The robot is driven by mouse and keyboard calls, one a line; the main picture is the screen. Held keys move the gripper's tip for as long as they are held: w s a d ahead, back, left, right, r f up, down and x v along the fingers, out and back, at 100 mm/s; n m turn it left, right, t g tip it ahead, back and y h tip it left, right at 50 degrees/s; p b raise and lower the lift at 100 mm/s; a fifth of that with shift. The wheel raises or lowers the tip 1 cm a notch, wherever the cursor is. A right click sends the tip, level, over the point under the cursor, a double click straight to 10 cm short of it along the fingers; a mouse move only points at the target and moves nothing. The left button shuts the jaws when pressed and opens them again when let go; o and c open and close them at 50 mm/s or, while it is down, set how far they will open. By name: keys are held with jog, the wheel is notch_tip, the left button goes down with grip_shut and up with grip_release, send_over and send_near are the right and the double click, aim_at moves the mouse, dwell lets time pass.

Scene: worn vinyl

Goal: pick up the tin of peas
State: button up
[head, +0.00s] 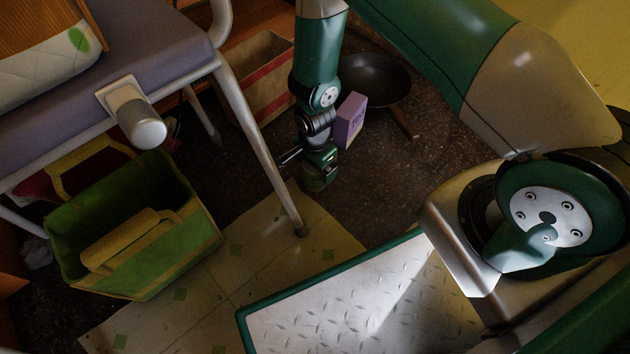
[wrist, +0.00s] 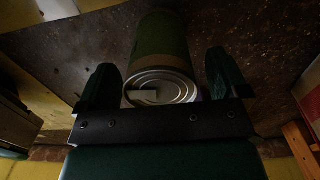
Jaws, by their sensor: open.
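The tin of peas (wrist: 160,42) has a green label, a tan band and a bare metal lid that faces the wrist camera. In the wrist view it sits between the two fingers of my gripper (wrist: 158,82), with a dark gap on each side. The fingers are apart and not visibly touching it. In the head view my gripper (head: 309,162) points down near the floor, and a greenish part of the tin (head: 317,184) shows just below it. The rest of the tin is hidden by my gripper there.
A purple box (head: 350,120) stands just right of my gripper, with a dark pan (head: 375,78) behind it. A chair leg (head: 262,145) is close on the left. A green bag (head: 135,240) and a striped paper bag (head: 262,85) stand further left.

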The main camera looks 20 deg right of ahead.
jog(key=shift+f, duration=0.65)
jog(key=shift+r, duration=0.1)
jog(key=c, duration=1.2)
jog(key=shift+r, duration=0.1)
